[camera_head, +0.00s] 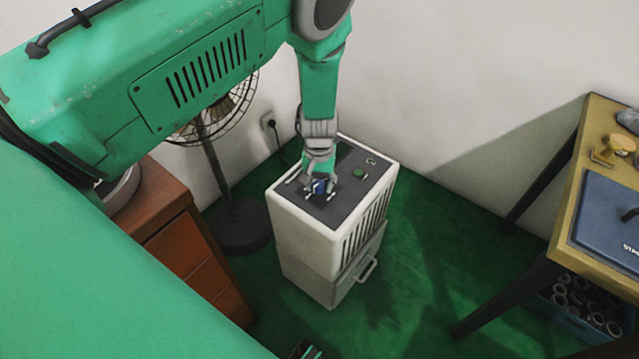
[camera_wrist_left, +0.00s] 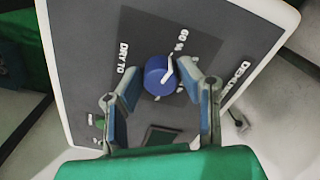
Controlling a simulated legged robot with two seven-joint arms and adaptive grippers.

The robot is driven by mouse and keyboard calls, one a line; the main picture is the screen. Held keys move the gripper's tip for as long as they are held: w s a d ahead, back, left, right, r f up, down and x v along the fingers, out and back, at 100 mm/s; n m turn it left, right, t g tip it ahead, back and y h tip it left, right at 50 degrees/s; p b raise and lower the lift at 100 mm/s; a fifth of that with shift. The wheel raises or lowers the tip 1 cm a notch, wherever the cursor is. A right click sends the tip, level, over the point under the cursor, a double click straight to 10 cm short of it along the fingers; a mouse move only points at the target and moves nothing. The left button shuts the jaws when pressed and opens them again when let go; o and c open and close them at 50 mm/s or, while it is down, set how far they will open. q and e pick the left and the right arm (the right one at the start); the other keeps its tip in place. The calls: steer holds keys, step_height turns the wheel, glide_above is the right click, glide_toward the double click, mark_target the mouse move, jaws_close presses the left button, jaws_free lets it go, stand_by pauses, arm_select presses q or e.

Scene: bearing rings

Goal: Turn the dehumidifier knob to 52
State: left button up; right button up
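The dehumidifier (camera_head: 308,243) is a white box with a dark top panel (camera_wrist_left: 85,45), standing on the green floor near the wall. Its round blue knob (camera_wrist_left: 158,79) has a white pointer, aimed to the upper right in the left wrist view, near the "60 %" marking (camera_wrist_left: 181,40). In the head view the knob (camera_head: 319,187) is partly hidden by my left gripper (camera_head: 319,184), which reaches down from above. In the left wrist view my left gripper (camera_wrist_left: 159,75) is open, one finger on each side of the knob, with visible gaps.
A brown wooden cabinet (camera_head: 185,255) stands at left, with a fan (camera_head: 215,150) behind it. A yellow-edged table (camera_head: 568,215) stands at right, with a blue crate of rings (camera_head: 570,322) beneath it. Green floor is open between dehumidifier and table.

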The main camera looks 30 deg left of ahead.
arm_select(q)
jaws_close()
steer(key=shift+m, duration=0.3)
steer(key=m+p, duration=0.1)
steer(key=m, duration=0.2)
steer(key=shift+m, duration=0.3)
steer(key=m+p, duration=0.1)
steer(key=m, duration=0.4)
steer(key=shift+m, duration=0.4)
steer(key=o, duration=0.7)
jaws_free()
steer(key=shift+c, duration=0.2)
